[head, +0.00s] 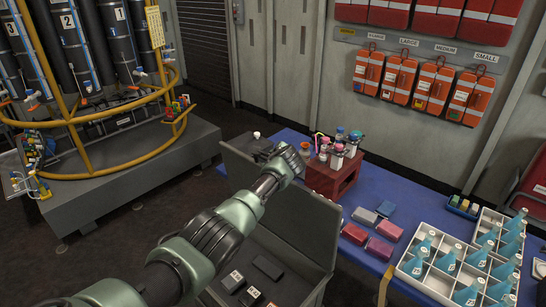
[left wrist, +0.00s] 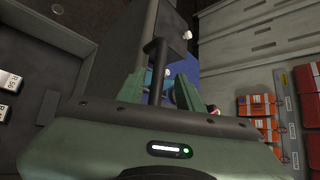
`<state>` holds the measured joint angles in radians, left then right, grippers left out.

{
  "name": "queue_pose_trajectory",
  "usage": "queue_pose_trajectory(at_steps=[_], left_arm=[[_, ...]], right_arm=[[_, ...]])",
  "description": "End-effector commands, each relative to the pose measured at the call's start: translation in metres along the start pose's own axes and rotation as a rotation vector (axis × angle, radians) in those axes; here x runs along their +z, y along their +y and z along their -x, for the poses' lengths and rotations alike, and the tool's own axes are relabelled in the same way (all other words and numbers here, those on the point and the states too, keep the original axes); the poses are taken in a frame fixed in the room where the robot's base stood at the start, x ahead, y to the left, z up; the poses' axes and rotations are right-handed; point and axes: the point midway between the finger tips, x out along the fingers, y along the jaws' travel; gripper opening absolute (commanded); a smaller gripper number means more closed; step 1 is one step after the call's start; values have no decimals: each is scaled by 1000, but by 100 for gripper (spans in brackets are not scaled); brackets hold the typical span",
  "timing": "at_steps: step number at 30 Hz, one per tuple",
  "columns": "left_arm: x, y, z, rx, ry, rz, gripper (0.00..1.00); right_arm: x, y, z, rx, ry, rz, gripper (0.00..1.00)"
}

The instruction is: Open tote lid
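The grey tote (head: 318,294) is at the lower middle of the head view, with dark labelled boxes inside. Its grey lid (head: 312,222) stands raised at the far side, so the inside shows. My left gripper (head: 284,166) is at the lid's upper edge. In the left wrist view its green fingers (left wrist: 158,88) are apart, with a dark bar (left wrist: 156,58), apparently the lid handle, between them. A gap shows at the right finger. My arm hides part of the lid and tote. My right gripper is not in view.
Behind the lid is a blue table (head: 405,215) with a red stand (head: 332,178) of bottles, red and grey packs, and white divided trays (head: 435,288) of blue bottles. A round yellow-railed rack (head: 75,120) stands left. Dark floor (head: 130,240) is free between.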

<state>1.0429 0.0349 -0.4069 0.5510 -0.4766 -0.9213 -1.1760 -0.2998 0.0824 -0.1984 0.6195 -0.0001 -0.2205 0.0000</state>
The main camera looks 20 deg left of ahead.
Motion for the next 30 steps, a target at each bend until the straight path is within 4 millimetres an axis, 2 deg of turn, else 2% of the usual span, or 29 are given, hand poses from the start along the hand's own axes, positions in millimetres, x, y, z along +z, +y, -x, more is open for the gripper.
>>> queue_pose_trajectory(at_steps=[1,2,15,30], left_arm=[[3,-2,9,-1,2,0,36],[3,-3,14,-1,2,1,36],[0,0,57,-3,1,0,36],[0,-1,61,-2,1,0,36]], right_arm=[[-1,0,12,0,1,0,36],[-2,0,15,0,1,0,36],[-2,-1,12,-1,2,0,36],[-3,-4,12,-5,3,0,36]])
